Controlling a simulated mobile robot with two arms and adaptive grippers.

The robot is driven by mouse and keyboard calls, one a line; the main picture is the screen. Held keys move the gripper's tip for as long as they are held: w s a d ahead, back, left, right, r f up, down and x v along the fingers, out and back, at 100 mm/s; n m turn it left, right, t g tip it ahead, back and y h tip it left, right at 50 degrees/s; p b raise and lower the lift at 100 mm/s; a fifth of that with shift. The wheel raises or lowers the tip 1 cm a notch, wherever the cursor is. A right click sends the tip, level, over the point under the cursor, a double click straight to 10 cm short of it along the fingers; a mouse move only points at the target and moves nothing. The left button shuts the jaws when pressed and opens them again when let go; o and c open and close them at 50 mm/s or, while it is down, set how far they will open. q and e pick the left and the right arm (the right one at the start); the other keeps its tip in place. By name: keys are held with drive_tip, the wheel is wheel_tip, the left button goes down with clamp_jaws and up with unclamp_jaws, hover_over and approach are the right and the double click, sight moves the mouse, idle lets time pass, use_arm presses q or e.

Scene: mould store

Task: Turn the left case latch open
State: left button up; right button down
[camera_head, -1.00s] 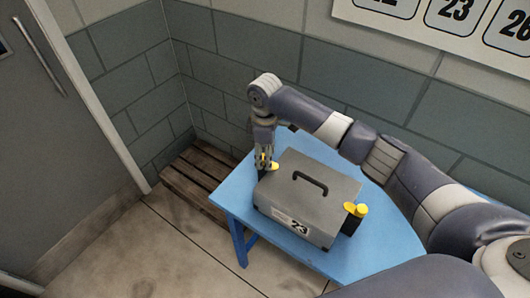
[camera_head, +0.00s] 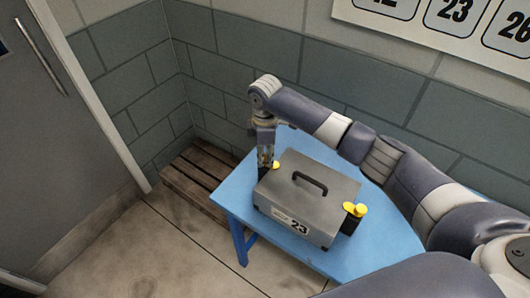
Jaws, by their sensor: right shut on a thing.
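A grey case (camera_head: 330,190) with a dark top handle (camera_head: 310,183) and a label reading 23 stands on the blue table (camera_head: 236,196). The left latch (camera_head: 276,165) is yellow and shows only in part at the case's left end, behind my gripper. The right latch (camera_head: 355,209) is yellow and sits at the case's right end. My right gripper (camera_head: 265,167) points down at the left latch and is shut on it. The fingertips are small and partly hide the latch. My left gripper is not in view.
A wooden pallet (camera_head: 193,181) lies on the floor left of the table, against the block wall. A grey door (camera_head: 50,130) stands at the left. A number board (camera_head: 450,20) hangs on the wall. Bare tabletop lies along the table's front edge.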

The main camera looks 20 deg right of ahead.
drive_tip(key=n+p, duration=0.1)
drive_tip(key=n, duration=0.2)
drive_tip(key=shift+r+n, duration=0.1)
drive_tip(key=shift+n, duration=0.2)
drive_tip(key=n, duration=0.3)
drive_tip(key=shift+n+p, duration=0.3)
drive_tip(key=shift+p, duration=0.05)
drive_tip(key=n, duration=0.4)
drive_tip(key=shift+w+n, duration=0.1)
drive_tip(key=shift+n, duration=0.2)
drive_tip(key=n, duration=0.4)
drive_tip(key=shift+b, duration=0.3)
drive_tip(key=shift+n, duration=0.3)
drive_tip(key=c, duration=1.3)
unclamp_jaws()
wheel_tip(320, 180, up, 12)
drive_tip(key=shift+d+f, duration=0.1)
drive_tip(key=shift+d, duration=0.05)
